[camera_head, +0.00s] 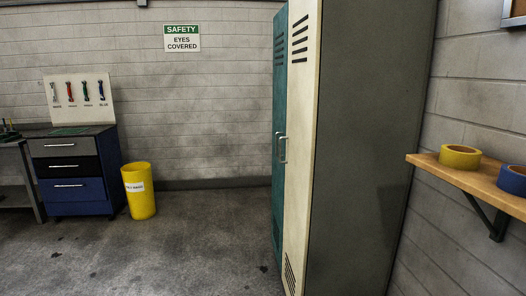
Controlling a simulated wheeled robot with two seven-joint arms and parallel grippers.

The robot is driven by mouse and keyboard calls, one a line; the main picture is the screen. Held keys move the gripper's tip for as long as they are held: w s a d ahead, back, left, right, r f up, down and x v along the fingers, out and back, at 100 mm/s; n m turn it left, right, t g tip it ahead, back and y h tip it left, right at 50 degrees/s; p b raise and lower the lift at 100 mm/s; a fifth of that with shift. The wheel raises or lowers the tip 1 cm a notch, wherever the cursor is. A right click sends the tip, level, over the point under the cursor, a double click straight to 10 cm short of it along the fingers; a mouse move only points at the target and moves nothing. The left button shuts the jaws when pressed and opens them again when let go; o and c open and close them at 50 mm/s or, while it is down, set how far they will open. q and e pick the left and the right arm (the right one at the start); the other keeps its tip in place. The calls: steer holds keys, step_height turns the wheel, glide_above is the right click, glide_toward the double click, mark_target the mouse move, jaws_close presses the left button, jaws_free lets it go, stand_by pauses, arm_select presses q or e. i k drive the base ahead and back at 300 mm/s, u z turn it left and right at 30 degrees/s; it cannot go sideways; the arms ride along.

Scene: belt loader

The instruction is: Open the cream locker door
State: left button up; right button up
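The cream locker door (300,155) is the nearer door on a tall locker (365,150) right of centre. I see it at a steep angle, with vent slots near its top and bottom. A metal handle (284,149) sits on its left side at mid height. The door looks shut, flush with the locker body. A teal locker door (279,110) stands just beyond it, with its own handle. Neither of my grippers is in view.
A wall shelf (475,180) at right holds a yellow tape roll (459,156) and a blue roll (513,180). A yellow bin (139,191) and a drawer cabinet (73,175) stand at left. The floor (205,245) before the lockers is clear.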

mark_target(305, 18)
steer(key=u, duration=0.65)
steer(key=i, duration=1.85)
steer(key=u, duration=0.1)
